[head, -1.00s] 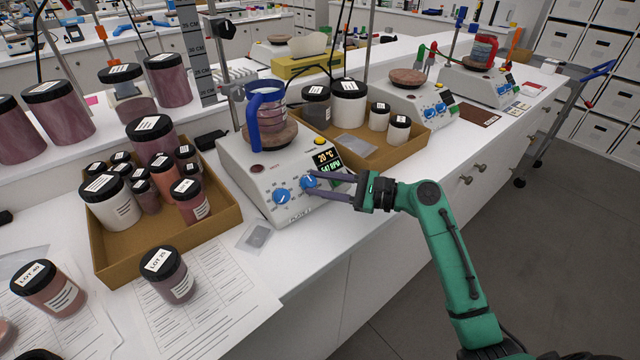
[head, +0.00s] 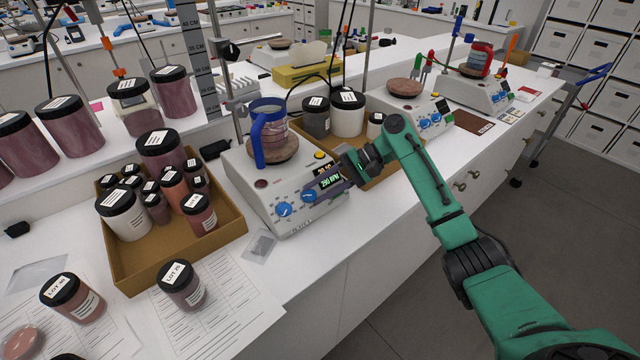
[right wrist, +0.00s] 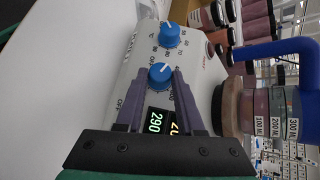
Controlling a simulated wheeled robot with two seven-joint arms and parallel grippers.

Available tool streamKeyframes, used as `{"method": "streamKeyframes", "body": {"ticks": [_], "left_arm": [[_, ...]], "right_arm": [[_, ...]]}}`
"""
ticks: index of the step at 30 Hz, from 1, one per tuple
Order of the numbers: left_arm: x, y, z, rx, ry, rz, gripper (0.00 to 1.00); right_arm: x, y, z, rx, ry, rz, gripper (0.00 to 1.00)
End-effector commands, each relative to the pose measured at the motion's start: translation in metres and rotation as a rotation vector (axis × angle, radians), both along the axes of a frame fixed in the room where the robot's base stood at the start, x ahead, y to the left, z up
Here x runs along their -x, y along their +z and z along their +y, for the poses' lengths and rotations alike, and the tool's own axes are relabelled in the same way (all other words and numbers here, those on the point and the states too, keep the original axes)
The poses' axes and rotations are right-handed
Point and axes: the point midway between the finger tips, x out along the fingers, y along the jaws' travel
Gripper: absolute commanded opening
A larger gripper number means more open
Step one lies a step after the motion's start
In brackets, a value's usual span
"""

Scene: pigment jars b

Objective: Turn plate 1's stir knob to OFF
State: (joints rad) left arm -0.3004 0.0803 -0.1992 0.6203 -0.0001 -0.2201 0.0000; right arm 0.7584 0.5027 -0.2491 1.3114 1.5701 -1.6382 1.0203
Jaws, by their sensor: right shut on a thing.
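The front hot plate (head: 258,187), a white box with a beaker on its round top, has two blue knobs and a display. My right gripper (head: 316,194) is shut on the right-hand knob (head: 308,198), the one nearer the display (head: 330,179). In the right wrist view that knob (right wrist: 161,75) sits between the dark fingertips, its white mark slanting up and right. The display (right wrist: 157,121) reads 290, with RPM in the head view. The other blue knob (head: 284,209) stands free. My left gripper is out of view.
The beaker (head: 268,135) has a blue holder around it. A cardboard tray of jars (head: 175,258) stands to the left, and another tray (head: 372,165) lies behind my right gripper. Two more plates (head: 425,110) (head: 478,90) stand farther back. The bench front edge is close.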

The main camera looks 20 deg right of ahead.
Motion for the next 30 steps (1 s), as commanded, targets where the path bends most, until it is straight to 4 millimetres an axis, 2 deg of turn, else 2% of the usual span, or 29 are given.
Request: {"method": "streamKeyframes", "body": {"ticks": [1,3,30], "left_arm": [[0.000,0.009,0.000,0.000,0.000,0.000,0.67],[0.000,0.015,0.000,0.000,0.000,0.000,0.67],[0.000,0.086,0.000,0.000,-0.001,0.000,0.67]], "right_arm": [[-0.001,0.007,0.000,0.029,0.029,-0.012,0.00],[-0.002,0.008,0.001,0.073,0.076,-0.028,0.00],[-0.006,0.015,0.013,0.608,0.637,-0.242,0.00]]}}
